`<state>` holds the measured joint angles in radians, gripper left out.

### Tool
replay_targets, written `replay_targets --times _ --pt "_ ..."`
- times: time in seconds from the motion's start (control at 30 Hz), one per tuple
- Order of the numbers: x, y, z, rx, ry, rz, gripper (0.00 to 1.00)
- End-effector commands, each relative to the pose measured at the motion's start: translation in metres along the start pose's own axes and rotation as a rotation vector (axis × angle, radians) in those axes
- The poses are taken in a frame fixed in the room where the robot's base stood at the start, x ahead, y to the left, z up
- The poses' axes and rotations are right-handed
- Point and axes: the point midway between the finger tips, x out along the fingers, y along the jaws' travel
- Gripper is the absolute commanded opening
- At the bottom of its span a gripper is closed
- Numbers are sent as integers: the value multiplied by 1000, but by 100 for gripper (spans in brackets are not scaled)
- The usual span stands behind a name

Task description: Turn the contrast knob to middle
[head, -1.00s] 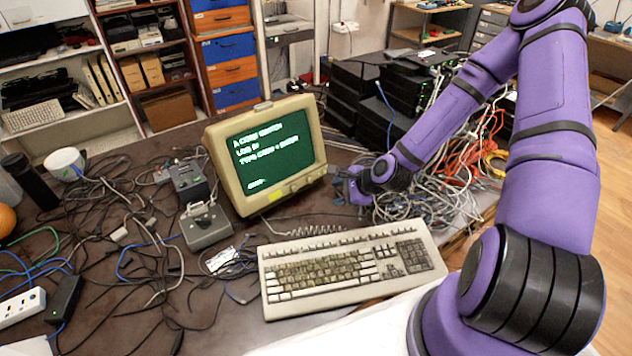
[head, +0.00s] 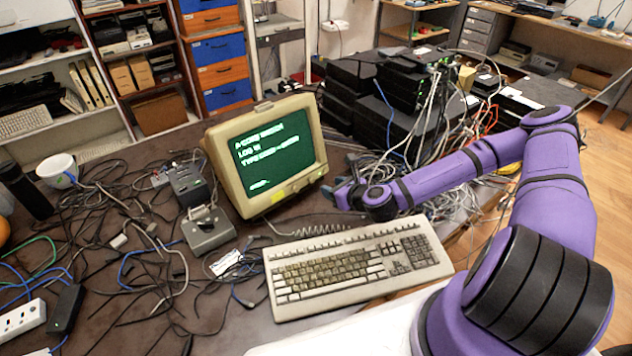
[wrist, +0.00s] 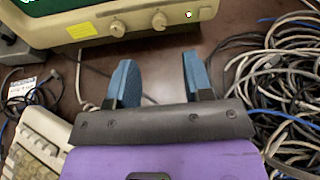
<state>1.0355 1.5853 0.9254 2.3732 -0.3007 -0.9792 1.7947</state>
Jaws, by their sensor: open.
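Two round knobs sit on that edge: a left knob (wrist: 117,28) and a right knob (wrist: 159,21). I cannot tell which one is the contrast knob. My gripper (wrist: 156,72) is open and empty, its two blue fingers pointing at the monitor's front, a little below and apart from the right knob. In the head view my gripper (head: 338,188) is just right of the monitor's lower right corner.
A beige keyboard (head: 350,268) lies in front of the monitor. A tangle of cables (wrist: 275,85) lies to the right, below stacked black network boxes (head: 400,100). A grey joystick box (head: 208,232) stands left of the monitor, with more loose cables around it.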

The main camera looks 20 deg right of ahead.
Motion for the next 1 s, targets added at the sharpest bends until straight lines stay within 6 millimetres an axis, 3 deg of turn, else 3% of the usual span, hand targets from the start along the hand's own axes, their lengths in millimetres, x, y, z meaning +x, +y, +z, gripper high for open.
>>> replay_targets --times 0.3,0.5,0.93,1.0 --pt "57 1 0 -3 0 2 47" --pt "80 1 0 -3 0 3 47" --pt "88 1 0 -3 1 2 47" --pt "88 1 0 -3 1 2 30"
